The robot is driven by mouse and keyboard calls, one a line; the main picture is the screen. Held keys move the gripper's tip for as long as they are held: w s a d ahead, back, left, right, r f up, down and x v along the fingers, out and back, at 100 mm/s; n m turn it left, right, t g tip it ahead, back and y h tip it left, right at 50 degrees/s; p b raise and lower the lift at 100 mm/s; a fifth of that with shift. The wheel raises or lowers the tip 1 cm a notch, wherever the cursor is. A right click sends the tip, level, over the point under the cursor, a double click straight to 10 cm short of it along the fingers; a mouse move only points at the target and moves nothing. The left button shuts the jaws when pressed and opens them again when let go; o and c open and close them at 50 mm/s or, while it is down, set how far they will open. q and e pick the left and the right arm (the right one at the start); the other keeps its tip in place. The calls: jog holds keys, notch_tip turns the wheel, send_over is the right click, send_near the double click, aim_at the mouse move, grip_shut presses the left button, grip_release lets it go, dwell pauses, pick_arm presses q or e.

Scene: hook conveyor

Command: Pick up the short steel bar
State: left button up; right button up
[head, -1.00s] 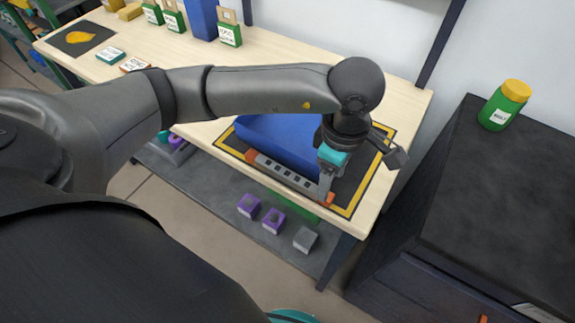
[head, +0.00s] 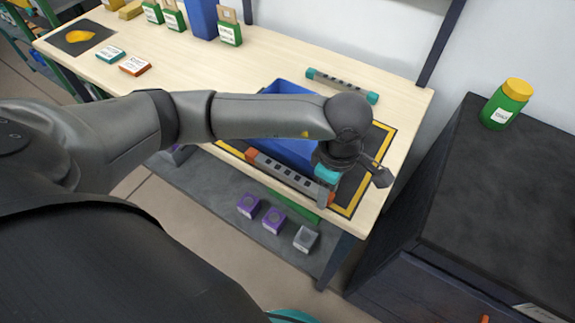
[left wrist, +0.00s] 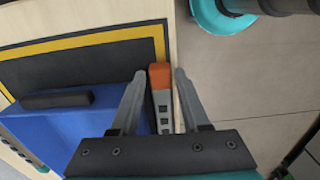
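A grey steel bar with orange ends and dark square holes (head: 290,174) lies along the near edge of the table, in front of a blue bin (head: 291,150). A second grey bar with teal ends (head: 342,86) lies behind the bin. I cannot tell for sure which is the short one. My left gripper (head: 326,203) is down at the right end of the orange-ended bar. In the left wrist view its fingers (left wrist: 160,76) are apart, one on each side of the bar (left wrist: 160,100), with a gap visible at the left finger. My right gripper is not in view.
The bin stands on a dark mat with a yellow border (head: 382,146). A black cabinet (head: 500,195) with a green jar (head: 507,104) stands at right. Purple blocks (head: 261,212) and a grey block (head: 306,239) sit on the shelf below.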

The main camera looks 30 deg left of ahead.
pick_arm(q)
grip_shut()
dwell(0.6)
